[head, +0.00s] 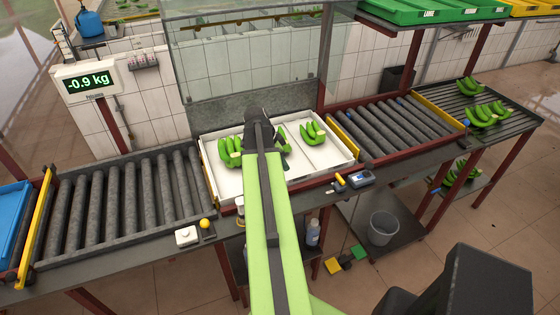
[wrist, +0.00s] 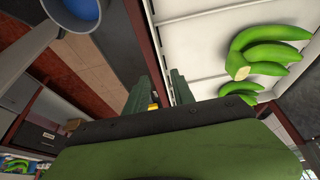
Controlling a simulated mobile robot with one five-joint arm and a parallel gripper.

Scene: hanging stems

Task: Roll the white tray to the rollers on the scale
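The white tray (head: 311,158) lies in the middle of the bench with several green banana bunches in it. The wrist view shows its white floor and side (wrist: 190,45) with bunches on the right. My gripper (head: 260,117) reaches over the tray in the head view, its fingers hard to make out. In the wrist view its two fingers (wrist: 161,92) stand apart, one each side of the tray's edge; contact cannot be told. Grey rollers lie left (head: 112,195) and right (head: 390,128) of the tray. The scale display (head: 88,81) reads -0.9 kg.
Yellow bars stand at the tray's right (head: 343,136) and at the left rollers' far left end (head: 36,229). A clear panel (head: 245,60) rises behind the tray. The left rollers are bare. A grey bucket (head: 383,229) sits on the lower shelf.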

